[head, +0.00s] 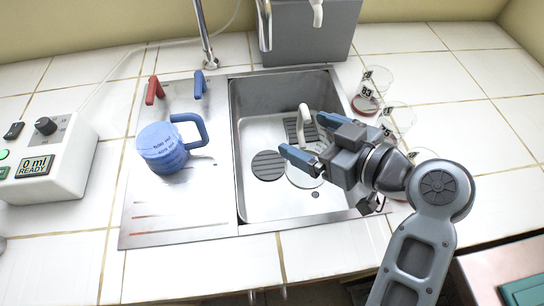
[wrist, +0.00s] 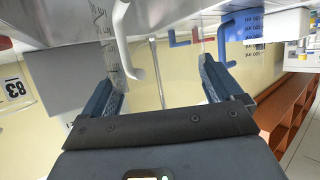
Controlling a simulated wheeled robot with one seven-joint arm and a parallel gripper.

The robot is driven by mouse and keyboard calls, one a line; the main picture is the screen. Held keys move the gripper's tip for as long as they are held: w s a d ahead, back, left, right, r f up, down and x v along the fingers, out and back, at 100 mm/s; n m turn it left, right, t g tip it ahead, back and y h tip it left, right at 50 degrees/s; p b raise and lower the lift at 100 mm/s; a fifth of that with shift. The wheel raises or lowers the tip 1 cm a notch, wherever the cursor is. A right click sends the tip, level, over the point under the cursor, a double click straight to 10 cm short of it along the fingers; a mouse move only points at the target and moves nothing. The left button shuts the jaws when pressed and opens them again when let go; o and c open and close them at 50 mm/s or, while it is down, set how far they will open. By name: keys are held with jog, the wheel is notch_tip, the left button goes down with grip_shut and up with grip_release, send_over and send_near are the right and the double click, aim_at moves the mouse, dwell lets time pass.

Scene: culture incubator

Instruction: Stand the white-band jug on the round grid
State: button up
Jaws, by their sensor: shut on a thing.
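A clear jug with a white handle (head: 304,116) is in my gripper (head: 309,141), over the right part of the sink. I take it to be the white-band jug; a pale ring shows low on it. Its see-through body is mostly hidden by the jaws. In the wrist view the white handle (wrist: 137,62) and dark scale marks show near the left finger. I cannot tell whether its base touches the sink floor. The dark round grid (head: 268,166) lies on the sink floor, left of the jug, with nothing on it.
A dark square grid (head: 297,131) lies behind in the sink (head: 243,200). A blue jug (head: 163,150) stands on the steel drainboard (head: 175,215) at left. Clear labelled jars (head: 378,80) stand right of the sink. A tap (head: 207,50) rises behind. A white READY device (head: 50,150) sits far left.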

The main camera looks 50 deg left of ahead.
jog(key=shift+a+f, duration=0.25)
jog(key=shift+f, duration=0.25)
jog(key=s+a+f+p, duration=0.1)
jog(key=a+f+p, duration=0.1)
jog(key=a+f, duration=0.8)
jog(key=shift+s+a+f, duration=0.35)
jog(key=shift+a, duration=0.2)
jog(key=shift+f+b, duration=0.2)
jog(key=shift+b, duration=0.1)
jog(key=o, duration=1.2)
jog(key=shift+r, duration=0.15)
